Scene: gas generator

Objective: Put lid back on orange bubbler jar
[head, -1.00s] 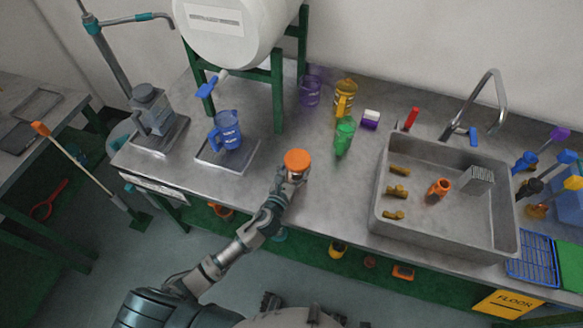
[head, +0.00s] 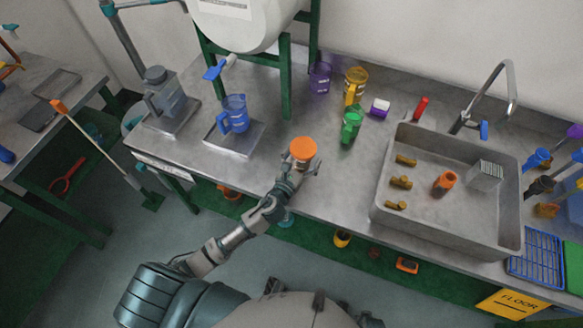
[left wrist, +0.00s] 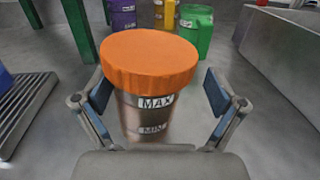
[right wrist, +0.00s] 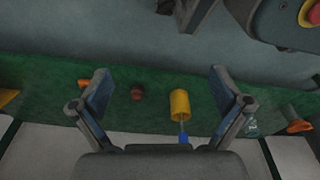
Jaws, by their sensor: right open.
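The jar (left wrist: 148,118) is a clear brownish cylinder with MAX and MIN labels, standing upright on the metal counter. A wide orange lid (left wrist: 150,62) sits on its top; it also shows in the head view (head: 303,149). The lid looks level, but I cannot tell whether it is fully seated. My left gripper (left wrist: 158,95) is open, one finger on each side of the jar, with gaps between fingers and jar. My right gripper (right wrist: 160,88) is open and empty, off the counter, over the green lower shelf; it does not show in the head view.
A green jug (head: 351,127), a yellow jug (head: 355,86) and a purple jug (head: 320,78) stand behind the jar. A blue jug (head: 234,114) is at left. The sink (head: 452,222) at right holds an orange piece (head: 446,182). Counter around the jar is clear.

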